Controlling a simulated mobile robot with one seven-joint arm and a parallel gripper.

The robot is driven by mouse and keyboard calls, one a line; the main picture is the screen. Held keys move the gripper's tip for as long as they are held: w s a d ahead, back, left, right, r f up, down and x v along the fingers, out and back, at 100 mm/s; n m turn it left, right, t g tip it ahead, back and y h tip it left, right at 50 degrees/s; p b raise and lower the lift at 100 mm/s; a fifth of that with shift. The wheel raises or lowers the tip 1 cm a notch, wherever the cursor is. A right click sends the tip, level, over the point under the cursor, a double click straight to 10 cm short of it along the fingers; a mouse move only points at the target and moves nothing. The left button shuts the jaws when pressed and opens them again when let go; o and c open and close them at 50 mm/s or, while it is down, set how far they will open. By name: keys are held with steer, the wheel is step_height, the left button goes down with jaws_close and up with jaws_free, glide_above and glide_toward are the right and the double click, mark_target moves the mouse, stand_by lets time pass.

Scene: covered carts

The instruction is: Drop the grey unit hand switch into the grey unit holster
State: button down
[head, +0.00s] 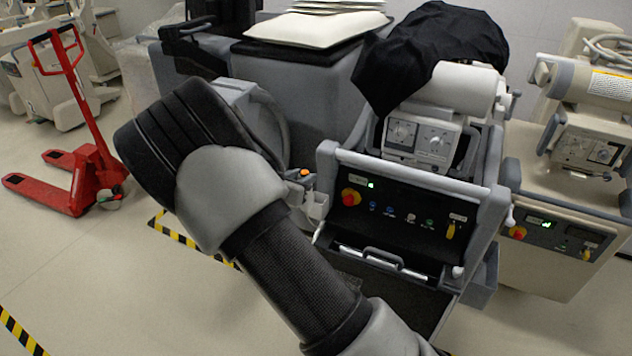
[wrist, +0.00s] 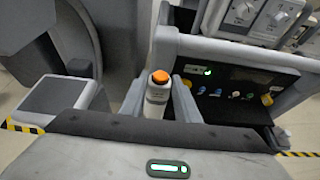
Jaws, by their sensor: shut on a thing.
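The hand switch is a pale, upright cylinder with an orange button; it shows in the wrist view (wrist: 158,95), and its orange top in the head view (head: 304,172). My gripper (wrist: 160,108) is shut on it, with a finger on either side. The switch is just left of the grey unit (head: 408,172), near its front left corner post. A small pale holder-like part (head: 317,206) shows beside that post in the head view; I cannot tell for sure that it is the holster. The switch's lower end is hidden behind my gripper body in the wrist view.
A beige unit (head: 565,215) stands at the right. A black cover (head: 435,50) drapes over the grey unit's top. A grey cart with pale pads (head: 312,30) stands behind. A red pallet jack (head: 85,165) is at the left.

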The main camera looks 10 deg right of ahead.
steer(key=w+d, duration=0.1)
steer(key=w, duration=0.1)
steer(key=w+d, duration=0.3)
steer(key=w, duration=0.1)
steer(key=shift+w+d+r+p, duration=0.1)
steer(key=shift+w+d+p, duration=0.15)
steer(key=shift+d+p, duration=0.15)
step_height(320, 180, down, 2)
steer(key=shift+f, duration=0.2)
step_height(320, 180, down, 4)
steer(key=shift+r, duration=0.15)
steer(key=shift+w+d+f, duration=0.1)
steer(key=shift+w+f, duration=0.1)
steer(key=shift+f, duration=0.35)
